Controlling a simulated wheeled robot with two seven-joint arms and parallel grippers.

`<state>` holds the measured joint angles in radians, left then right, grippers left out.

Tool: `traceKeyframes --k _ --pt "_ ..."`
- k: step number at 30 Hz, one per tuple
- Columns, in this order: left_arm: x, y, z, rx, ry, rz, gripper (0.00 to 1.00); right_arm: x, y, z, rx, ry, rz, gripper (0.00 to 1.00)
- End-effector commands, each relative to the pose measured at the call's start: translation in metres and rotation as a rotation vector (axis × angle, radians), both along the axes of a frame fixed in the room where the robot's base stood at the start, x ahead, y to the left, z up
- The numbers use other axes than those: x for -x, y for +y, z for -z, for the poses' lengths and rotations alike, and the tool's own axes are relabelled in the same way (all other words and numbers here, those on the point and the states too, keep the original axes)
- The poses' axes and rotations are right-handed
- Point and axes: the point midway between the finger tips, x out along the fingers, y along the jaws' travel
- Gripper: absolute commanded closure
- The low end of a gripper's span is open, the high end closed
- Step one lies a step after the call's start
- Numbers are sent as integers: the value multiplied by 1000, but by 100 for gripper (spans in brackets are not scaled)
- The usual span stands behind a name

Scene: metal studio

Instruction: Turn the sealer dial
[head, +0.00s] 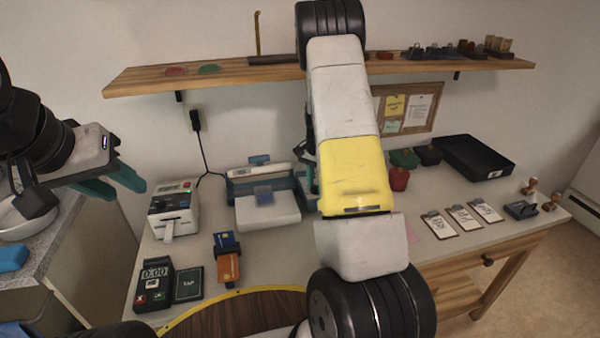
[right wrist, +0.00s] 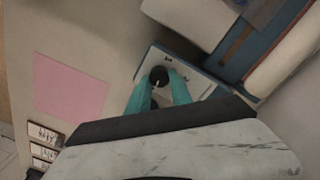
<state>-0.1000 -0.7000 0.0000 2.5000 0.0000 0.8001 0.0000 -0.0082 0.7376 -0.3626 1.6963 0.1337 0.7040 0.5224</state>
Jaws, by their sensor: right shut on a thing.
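The sealer (head: 268,210) stands on the white table, a pale and blue machine left of my right arm in the head view. Its blue and white body also shows in the right wrist view (right wrist: 232,58). The dial (right wrist: 159,74) is a small round black knob with a white mark, on a light panel with a blue edge. My right gripper (right wrist: 158,82) has its teal fingers on either side of the dial, shut on it. In the head view my right arm hides the dial and this gripper. My left gripper (head: 120,181) is empty, with teal fingers apart, at the left.
A label printer (head: 174,210), a card terminal (head: 153,286) and cards (head: 228,262) are left of the sealer. A black tray (head: 474,158), clipboards (head: 463,217) and stamps (head: 530,186) are at the right. A wooden shelf (head: 235,72) hangs above. A pink sheet (right wrist: 70,88) lies near the dial.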

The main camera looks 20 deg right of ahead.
Motion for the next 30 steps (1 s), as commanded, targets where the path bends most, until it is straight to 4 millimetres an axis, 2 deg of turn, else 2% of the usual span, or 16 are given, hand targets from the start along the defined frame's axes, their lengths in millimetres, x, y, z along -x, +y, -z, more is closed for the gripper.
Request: traceKeyframes --k 9,25,26,28,30 --pt "0 0 0 0 0 0 64 -2 -1 -1 1 -6 112 100" --pt "0 0 0 0 0 0 64 -1 -1 -1 1 -6 134 100" --pt "0 0 0 0 0 0 64 -1 -1 -1 1 -6 134 68" --pt "0 0 0 0 0 0 64 -1 -1 -1 1 -5 133 54" --pt "0 0 0 0 0 0 64 -1 -1 -1 0 -4 133 52"
